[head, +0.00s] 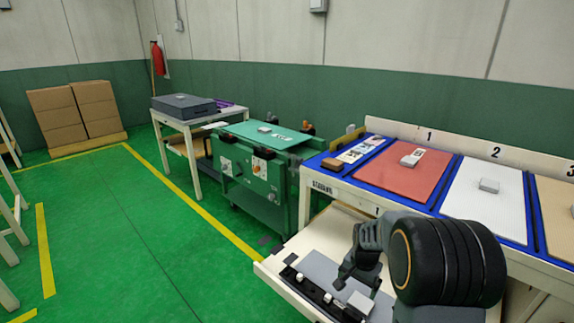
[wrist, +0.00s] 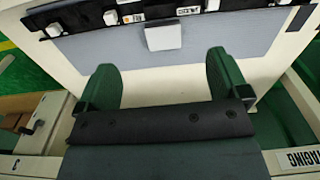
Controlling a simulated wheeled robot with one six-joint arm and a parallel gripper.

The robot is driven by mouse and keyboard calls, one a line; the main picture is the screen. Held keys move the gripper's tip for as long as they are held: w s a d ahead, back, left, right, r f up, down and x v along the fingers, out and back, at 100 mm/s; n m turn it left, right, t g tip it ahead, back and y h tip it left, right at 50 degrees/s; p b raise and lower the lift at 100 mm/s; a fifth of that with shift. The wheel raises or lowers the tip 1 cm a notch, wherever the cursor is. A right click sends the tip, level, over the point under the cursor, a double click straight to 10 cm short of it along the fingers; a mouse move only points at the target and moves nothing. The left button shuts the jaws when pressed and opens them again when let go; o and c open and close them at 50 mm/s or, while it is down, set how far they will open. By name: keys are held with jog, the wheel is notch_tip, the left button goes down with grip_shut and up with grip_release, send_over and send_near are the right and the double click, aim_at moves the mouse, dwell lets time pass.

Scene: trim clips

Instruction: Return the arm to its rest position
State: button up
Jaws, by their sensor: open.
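My gripper (wrist: 161,66) is open, with its two green fingers spread wide and nothing between them. In the wrist view it hangs over a grey mat (wrist: 190,62). A pale grey block (wrist: 163,36) lies beyond the fingertips, apart from them, at the mat's edge beside a black strip (wrist: 130,18) bearing several small clips. In the head view my arm reaches down over the pale pull-out shelf (head: 278,268), and the dark gripper (head: 350,272) is partly hidden by my arm.
A bench with a blue-edged top (head: 437,195) carries a red panel (head: 400,177) and a white panel (head: 480,205), each with a small block. A green cart (head: 262,165) and a table with a dark case (head: 184,105) stand left. Green floor at left is open.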

jog(key=s+a+r+n+t+p, duration=0.1)
jog(key=s+a+r+n+p, duration=0.2)
jog(key=r, duration=0.9)
jog(key=s+a+r+n+t+p, duration=0.1)
jog(key=s+a+r+n+p, duration=0.2)
jog(key=s+r+p, duration=0.4)
jog(key=s+a+r+n+t+p, duration=0.1)
jog(key=s+r+p, duration=0.4)
jog(key=r+p, duration=0.6)
notch_tip(320, 180, up, 7)
jog(key=shift+s+a+f+n, duration=0.15)
jog(key=shift+s+a+n, duration=0.05)
jog(key=shift+a+n, duration=0.8)
jog(key=shift+d, duration=0.1)
jog(key=shift+c, duration=0.3)
